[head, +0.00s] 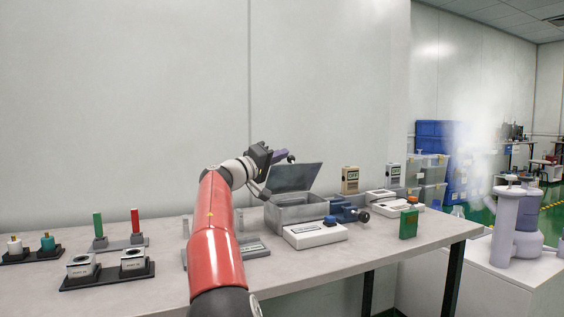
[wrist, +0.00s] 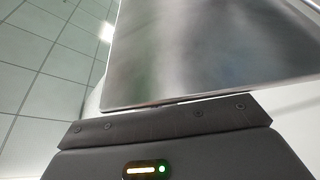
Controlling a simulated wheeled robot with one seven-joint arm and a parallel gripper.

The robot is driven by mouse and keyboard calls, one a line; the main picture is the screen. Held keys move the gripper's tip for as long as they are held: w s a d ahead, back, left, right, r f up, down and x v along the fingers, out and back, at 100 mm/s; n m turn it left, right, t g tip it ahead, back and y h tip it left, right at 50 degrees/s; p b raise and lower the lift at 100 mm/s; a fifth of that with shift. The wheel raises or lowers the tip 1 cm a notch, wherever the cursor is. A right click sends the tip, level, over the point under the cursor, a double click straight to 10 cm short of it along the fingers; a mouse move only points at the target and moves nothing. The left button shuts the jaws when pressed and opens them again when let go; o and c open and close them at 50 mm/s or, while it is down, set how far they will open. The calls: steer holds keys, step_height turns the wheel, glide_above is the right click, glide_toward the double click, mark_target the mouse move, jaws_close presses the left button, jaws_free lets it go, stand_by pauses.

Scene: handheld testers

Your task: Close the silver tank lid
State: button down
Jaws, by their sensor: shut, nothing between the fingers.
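The silver tank (head: 300,214) stands on the table right of my red arm. Its lid (head: 296,177) is raised and tilted well up from the tank, so the tank is open. My gripper (head: 289,157) is shut and empty, just above the lid's top edge near its left part. In the wrist view the lid (wrist: 215,45) fills much of the upper picture as a grey metal sheet, close to the dark gripper body. I cannot tell whether the gripper touches the lid. My arm hides part of the area left of the tank.
A white tester (head: 316,234) sits in front of the tank, with a blue clamp-like device (head: 347,211) to its right. A green box (head: 408,223) stands near the table's right end. Holders with red and green pieces are at left. The wall is close behind.

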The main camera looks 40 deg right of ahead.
steer(key=shift+s+f+m, duration=0.1)
steer(key=shift+s+m, duration=0.15)
steer(key=shift+m, duration=0.15)
steer(key=shift+s+r, duration=0.1)
steer(key=shift+r, duration=0.45)
steer(key=w+a, duration=0.2)
steer(key=a, duration=0.7)
steer(key=shift+w+a+f, duration=0.2)
steer(key=shift+f, duration=0.2)
